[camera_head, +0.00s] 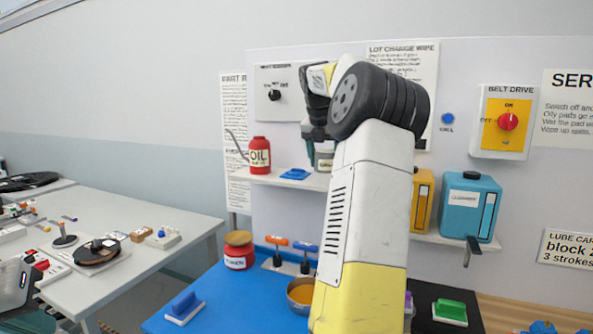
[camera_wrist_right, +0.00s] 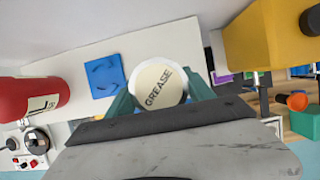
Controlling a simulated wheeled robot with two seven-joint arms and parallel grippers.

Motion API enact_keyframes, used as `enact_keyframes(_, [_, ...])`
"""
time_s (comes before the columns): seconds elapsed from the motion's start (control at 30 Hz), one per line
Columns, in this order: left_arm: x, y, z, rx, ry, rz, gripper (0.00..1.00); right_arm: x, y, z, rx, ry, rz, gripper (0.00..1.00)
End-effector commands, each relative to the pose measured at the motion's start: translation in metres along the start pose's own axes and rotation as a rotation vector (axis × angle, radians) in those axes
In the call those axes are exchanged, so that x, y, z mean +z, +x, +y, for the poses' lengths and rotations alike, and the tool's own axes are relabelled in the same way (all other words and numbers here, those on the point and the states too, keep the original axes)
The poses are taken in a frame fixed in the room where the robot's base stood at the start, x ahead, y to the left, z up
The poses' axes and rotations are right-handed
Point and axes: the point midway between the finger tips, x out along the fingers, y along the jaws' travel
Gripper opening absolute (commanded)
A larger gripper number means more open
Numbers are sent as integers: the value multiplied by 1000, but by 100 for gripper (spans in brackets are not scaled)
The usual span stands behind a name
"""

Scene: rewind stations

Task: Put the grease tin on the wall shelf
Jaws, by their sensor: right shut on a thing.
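The grease tin (camera_head: 324,161) has a pale round lid marked GREASE, which shows in the right wrist view (camera_wrist_right: 158,86). My right gripper (camera_head: 318,140) is shut on it, with a teal finger on each side of the tin in the wrist view (camera_wrist_right: 160,98). The tin is upright at the white wall shelf (camera_head: 262,178), right of a blue pad; I cannot tell whether its base touches the shelf. My right arm hides the shelf's right part. A grey and black part of my left arm (camera_head: 14,287) shows at the left edge; its fingertips are not clear.
On the shelf are a red oil can (camera_head: 259,154) and the blue pad (camera_head: 295,174). Yellow (camera_head: 421,203) and blue (camera_head: 470,206) jugs stand right. Below, the blue-matted bench holds a red jar (camera_head: 239,255) and a bowl (camera_head: 300,294). A cluttered table (camera_head: 150,205) stands left.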

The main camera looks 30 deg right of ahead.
Motion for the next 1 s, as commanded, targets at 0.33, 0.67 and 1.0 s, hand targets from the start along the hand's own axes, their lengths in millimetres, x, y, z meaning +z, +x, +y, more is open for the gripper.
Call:
enact_keyframes(0.33, [0, 0, 0, 0, 0, 0, 0, 26, 21, 1, -2, 0, 1, 2])
enact_keyframes(0.67, [0, 0, 0, 0, 0, 0, 0, 15, 47, 2, 0, 1, -1, 2])
enact_keyframes(1.0, [0, 0, 0, 0, 0, 0, 0, 14, 50, 2, -1, 0, 1, 73])
